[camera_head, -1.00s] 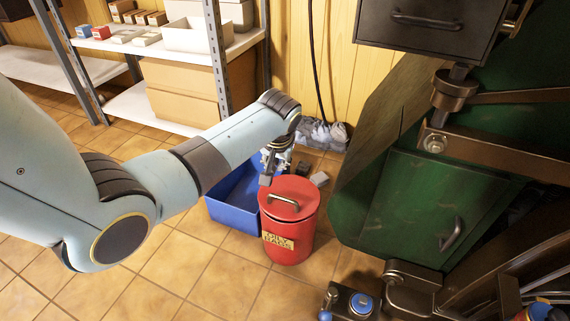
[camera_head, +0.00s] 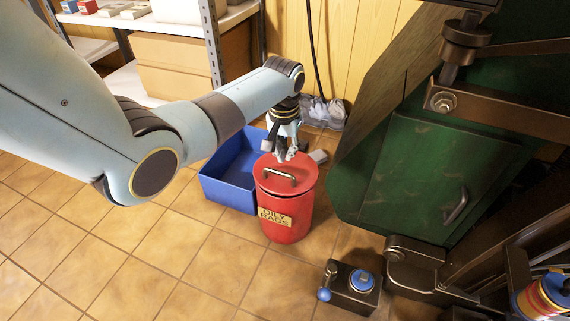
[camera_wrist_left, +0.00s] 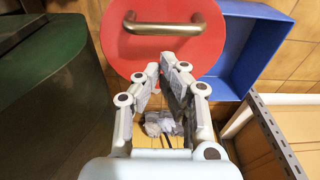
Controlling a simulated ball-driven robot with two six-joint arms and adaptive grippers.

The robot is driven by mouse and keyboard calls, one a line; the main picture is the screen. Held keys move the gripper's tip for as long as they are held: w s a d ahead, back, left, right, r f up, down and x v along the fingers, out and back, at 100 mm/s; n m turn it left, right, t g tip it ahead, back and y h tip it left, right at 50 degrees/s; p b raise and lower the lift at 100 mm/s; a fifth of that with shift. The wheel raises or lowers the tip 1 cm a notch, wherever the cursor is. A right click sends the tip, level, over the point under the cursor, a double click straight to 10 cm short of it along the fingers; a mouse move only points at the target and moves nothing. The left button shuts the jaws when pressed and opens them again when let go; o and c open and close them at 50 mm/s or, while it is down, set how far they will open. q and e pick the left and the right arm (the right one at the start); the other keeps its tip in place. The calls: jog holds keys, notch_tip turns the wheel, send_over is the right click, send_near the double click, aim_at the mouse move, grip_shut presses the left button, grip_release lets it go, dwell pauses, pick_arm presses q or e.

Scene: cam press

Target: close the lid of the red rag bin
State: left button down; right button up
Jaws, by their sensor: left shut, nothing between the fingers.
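The red rag bin (camera_head: 287,227) stands on the tiled floor with an oily rags label on its front. My left gripper (camera_head: 287,158) points down over the back part of the lid, shut and empty. In the left wrist view its fingertips (camera_wrist_left: 170,62) show in front of the lid (camera_wrist_left: 118,45), beside the handle (camera_wrist_left: 165,27). I cannot tell whether they touch the lid. My right gripper is not in view.
A blue open box (camera_head: 222,190) stands just left of the bin. The green machine (camera_head: 415,180) rises close on the right. A control box with a blue button (camera_head: 361,281) is at the front right. Grey rags (camera_head: 322,112) lie by the wall. The front-left floor is clear.

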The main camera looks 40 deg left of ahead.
pick_arm(q)
jog(key=shift+s+d+f, duration=0.15)
jog(key=shift+s+f, duration=0.3)
jog(key=shift+f, duration=0.1)
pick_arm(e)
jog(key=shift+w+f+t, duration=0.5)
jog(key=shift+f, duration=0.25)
